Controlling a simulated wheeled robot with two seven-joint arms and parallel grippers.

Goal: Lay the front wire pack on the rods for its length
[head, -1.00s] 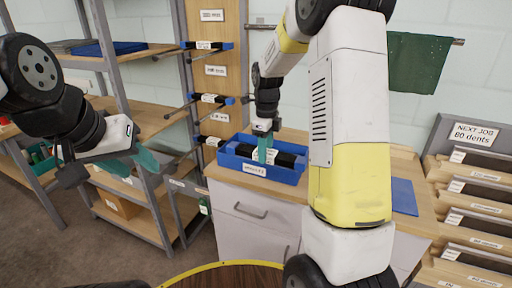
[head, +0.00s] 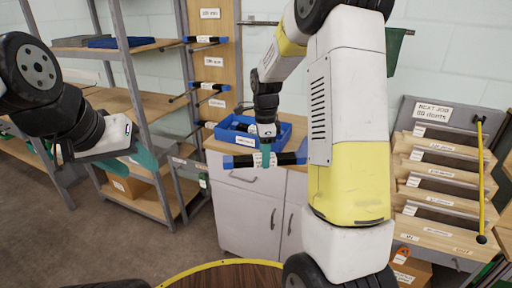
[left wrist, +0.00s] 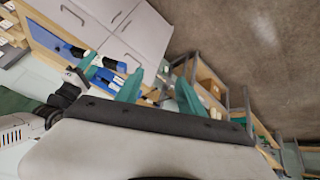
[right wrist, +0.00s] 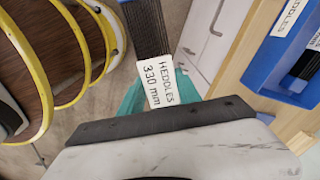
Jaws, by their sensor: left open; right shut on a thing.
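The wire pack in hand (head: 285,159) is a dark bundle with blue ends and a white label. My right gripper (head: 265,158) is shut on its middle and holds it level, in front of the blue tray (head: 287,142). In the right wrist view its label (right wrist: 154,82) reads HEDDLES 330 mm. Rods (head: 178,98) stick out from a wooden board (head: 210,72) at the back; blue-ended packs (head: 207,87) sit by them at several heights. White labels on the board are too small to read. My left gripper (head: 148,158) is open and empty, at the left.
Another pack (head: 241,126) remains in the tray, on a cabinet (head: 243,205). A metal shelf (head: 140,100) stands left of the board. A slotted rack (head: 440,180) with a yellow stick (head: 480,180) stands at the right.

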